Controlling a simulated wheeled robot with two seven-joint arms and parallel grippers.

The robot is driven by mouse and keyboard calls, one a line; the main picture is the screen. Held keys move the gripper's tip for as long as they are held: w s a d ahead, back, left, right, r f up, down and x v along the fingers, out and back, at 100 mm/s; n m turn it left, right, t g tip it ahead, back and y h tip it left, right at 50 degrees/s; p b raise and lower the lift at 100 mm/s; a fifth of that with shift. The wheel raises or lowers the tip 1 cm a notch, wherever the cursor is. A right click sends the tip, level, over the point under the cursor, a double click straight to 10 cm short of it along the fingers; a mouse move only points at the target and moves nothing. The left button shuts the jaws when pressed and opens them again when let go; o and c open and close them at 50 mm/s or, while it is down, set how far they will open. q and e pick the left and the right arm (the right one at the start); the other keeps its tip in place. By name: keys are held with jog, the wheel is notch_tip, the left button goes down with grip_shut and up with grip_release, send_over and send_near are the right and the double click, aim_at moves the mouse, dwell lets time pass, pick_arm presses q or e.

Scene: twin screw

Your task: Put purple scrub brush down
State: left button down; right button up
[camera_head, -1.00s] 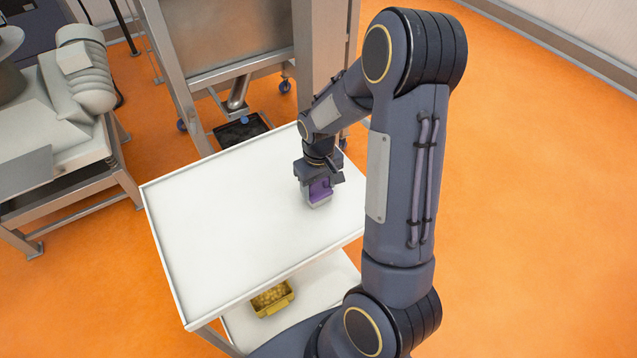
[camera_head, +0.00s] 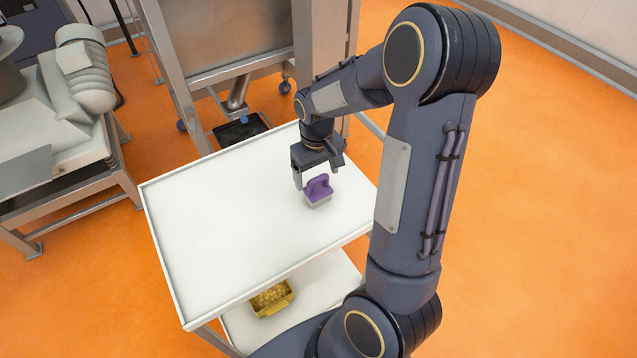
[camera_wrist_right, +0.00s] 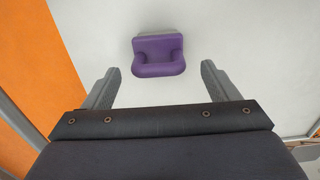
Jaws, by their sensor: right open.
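The purple scrub brush (camera_head: 318,190) stands on the white top of the cart (camera_head: 215,215), right of its middle, with its handle up and its pale bristle side down. My right gripper (camera_head: 318,182) is open, just above and behind the brush, and does not hold it. In the right wrist view the brush (camera_wrist_right: 159,55) lies beyond the open fingertips of my right gripper (camera_wrist_right: 160,75), about centred between them, with clear space on both sides. My left gripper is not in view.
A yellow container (camera_head: 272,298) with yellowish contents stands on the cart's lower shelf. A steel machine (camera_head: 220,45) stands behind the cart, and a grey table with equipment (camera_head: 75,120) is at the left. The cart's top is otherwise clear.

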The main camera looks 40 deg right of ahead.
jog(key=r, duration=0.4)
jog(key=shift+s+a+r, duration=0.15)
jog(key=shift+s+a, duration=0.15)
jog(key=shift+a, duration=0.05)
jog(key=s+a+r+t+y, duration=0.2)
jog(key=s+a+r, duration=0.2)
jog(key=s+a, duration=0.2)
jog(key=s+a+r+t+y, duration=0.1)
jog(key=s+a+r+t, duration=0.2)
jog(key=s+a, duration=0.3)
jog(key=s+r, duration=0.1)
jog(key=s, duration=0.3)
jog(key=shift+s+a+r+t+y, duration=0.2)
jog(key=shift+s+a+t+y, duration=0.1)
jog(key=shift+s+y, duration=0.1)
jog(key=shift+m, duration=0.3)
